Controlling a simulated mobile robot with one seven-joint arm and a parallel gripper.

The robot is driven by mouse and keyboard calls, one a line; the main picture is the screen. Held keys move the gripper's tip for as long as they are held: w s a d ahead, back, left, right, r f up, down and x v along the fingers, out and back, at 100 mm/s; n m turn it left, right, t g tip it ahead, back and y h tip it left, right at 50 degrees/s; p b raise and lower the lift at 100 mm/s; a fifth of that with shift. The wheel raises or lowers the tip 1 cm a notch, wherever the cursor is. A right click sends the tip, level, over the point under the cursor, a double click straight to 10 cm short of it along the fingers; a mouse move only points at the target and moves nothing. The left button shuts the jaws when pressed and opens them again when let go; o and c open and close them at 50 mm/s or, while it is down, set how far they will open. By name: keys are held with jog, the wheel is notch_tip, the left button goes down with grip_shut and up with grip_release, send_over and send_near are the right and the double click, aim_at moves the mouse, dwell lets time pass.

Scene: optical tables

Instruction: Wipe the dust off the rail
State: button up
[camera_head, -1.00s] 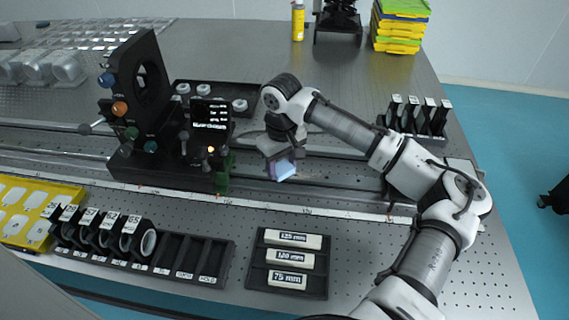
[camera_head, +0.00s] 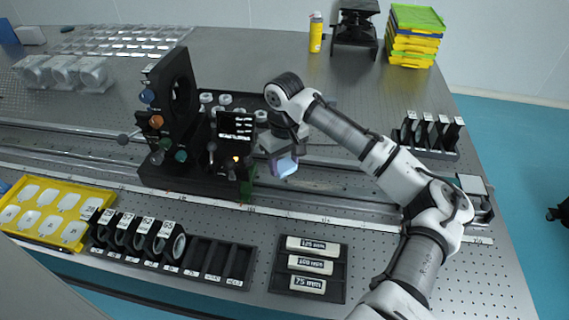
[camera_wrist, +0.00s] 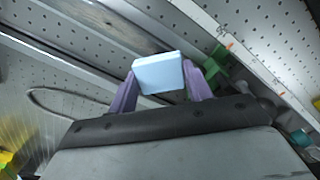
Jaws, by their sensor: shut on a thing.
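The rail (camera_head: 340,178) runs along the table from left to right, with a white scale strip on its front side. It also shows in the wrist view (camera_wrist: 120,28). My gripper (camera_head: 284,160) is shut on a pale blue block-like wiper (camera_head: 286,167), just right of the black optics mount. In the wrist view, the purple fingers of my gripper (camera_wrist: 160,88) hold the wiper (camera_wrist: 158,72) from both sides. The wiper is over the rail; I cannot tell whether it touches it.
The black optics mount (camera_head: 190,180) stands on the rail close left of my gripper. A spacer tray (camera_head: 308,268) and a lens holder rack (camera_head: 165,245) lie in front. A filter rack (camera_head: 430,135) stands at back right. The rail right of my gripper is partly behind my arm.

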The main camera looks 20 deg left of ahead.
jog(key=shift+r+p, duration=1.3)
jog(key=shift+r, duration=0.55)
